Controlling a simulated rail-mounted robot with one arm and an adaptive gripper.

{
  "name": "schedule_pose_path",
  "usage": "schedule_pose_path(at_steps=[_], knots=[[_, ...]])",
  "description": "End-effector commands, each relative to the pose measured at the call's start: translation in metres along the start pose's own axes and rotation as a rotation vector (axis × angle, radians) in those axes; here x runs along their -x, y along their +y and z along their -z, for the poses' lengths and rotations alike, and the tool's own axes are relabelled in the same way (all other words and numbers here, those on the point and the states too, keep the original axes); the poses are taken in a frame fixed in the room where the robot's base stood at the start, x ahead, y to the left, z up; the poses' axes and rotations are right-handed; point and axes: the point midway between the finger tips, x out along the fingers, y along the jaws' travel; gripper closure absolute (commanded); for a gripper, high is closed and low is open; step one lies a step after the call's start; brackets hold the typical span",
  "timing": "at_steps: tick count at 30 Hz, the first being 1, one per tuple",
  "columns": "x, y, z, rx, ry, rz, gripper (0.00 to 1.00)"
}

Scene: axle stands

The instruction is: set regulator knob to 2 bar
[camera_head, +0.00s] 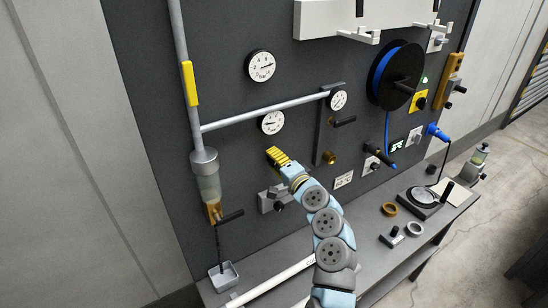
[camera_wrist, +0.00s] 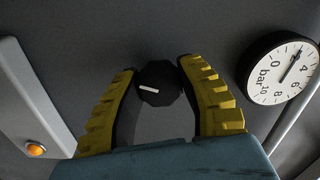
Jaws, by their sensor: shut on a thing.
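My gripper (camera_head: 277,157) reaches up to the dark panel below a round gauge (camera_head: 271,122). In the wrist view, the yellow ribbed fingers of my gripper (camera_wrist: 158,78) are shut on the black regulator knob (camera_wrist: 158,84), one on each side. The knob's white pointer mark lies nearly horizontal. A white bar gauge (camera_wrist: 283,70) stands to the right of the knob, seen turned, its needle slanting to the upper right; I cannot read an exact value. In the head view the knob is hidden by my gripper.
A grey pipe (camera_head: 265,108) crosses above my gripper. A grey box with a dark knob (camera_head: 274,199) is just below it. A brass fitting (camera_head: 329,157) is to the right. A light panel with an orange button (camera_wrist: 36,151) shows at the left of the wrist view.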

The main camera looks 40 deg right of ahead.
Motion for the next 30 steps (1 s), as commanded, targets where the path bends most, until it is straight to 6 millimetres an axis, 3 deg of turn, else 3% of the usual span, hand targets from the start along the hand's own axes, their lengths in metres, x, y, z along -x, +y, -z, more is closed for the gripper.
schedule_pose_path(at_steps=[15, 16, 19, 30], knots=[[-0.0003, 0.0018, -0.0009, -0.022, -0.001, -0.002, 0.97], [-0.0003, 0.0018, -0.0009, -0.022, -0.001, -0.003, 0.58], [-0.0003, 0.0016, -0.0007, -0.021, -0.001, -0.002, 0.31], [0.0016, 0.0008, -0.0001, -0.021, 0.000, 0.000, 0.31]])
